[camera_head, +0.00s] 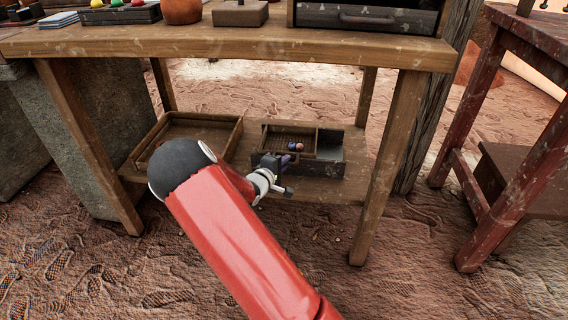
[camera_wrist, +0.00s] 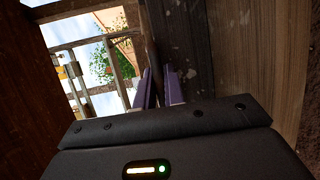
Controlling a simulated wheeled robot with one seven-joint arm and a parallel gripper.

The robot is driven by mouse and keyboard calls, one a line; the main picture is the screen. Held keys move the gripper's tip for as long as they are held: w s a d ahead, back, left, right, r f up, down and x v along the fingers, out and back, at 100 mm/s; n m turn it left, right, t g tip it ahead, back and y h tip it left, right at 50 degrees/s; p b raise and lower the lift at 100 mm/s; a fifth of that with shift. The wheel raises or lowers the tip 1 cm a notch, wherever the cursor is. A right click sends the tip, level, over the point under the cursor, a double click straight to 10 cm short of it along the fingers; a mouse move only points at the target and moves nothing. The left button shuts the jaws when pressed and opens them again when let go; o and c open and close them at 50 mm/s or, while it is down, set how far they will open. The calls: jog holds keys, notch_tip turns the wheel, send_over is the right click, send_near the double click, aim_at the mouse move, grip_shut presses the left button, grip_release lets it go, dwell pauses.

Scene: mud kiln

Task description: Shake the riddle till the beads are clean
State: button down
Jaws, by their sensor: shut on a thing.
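The riddle (camera_head: 316,143) is a small wooden frame with a slatted or meshed bottom, at the dark tray on the table's low shelf. A few small beads (camera_head: 296,146), blue and reddish, lie together in it; they are too small to tell how clean they are. My gripper (camera_head: 285,162) is at the riddle's near side, shut on it. In the wrist view its purple fingers (camera_wrist: 160,88) close around a dark edge, with wood grain beside it. My wrist hides part of the riddle's near side.
A dark tray (camera_head: 330,168) is under and beside the riddle. An empty shallow wooden tray (camera_head: 235,137) lies to its left on the shelf (camera_head: 352,180). The tabletop (camera_head: 230,38) is above, and table legs (camera_head: 385,165) stand at the sides. A red stand (camera_head: 495,150) is at right.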

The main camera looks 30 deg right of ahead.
aim_at(316, 160)
jog(key=s+d, duration=0.1)
jog(key=d, duration=0.1)
jog(key=s+d, duration=0.3)
jog(key=d, duration=0.2)
jog(key=shift+s+p, duration=0.3)
jog(key=shift+s, duration=0.1)
jog(key=c, duration=1.5)
grip_release()
jog(key=shift+d, duration=0.1)
jog(key=shift+a, duration=0.3)
jog(key=p+v, duration=0.1)
jog(key=v, duration=0.6)
jog(key=shift+s+p, duration=0.25)
jog(key=shift+p, duration=0.05)
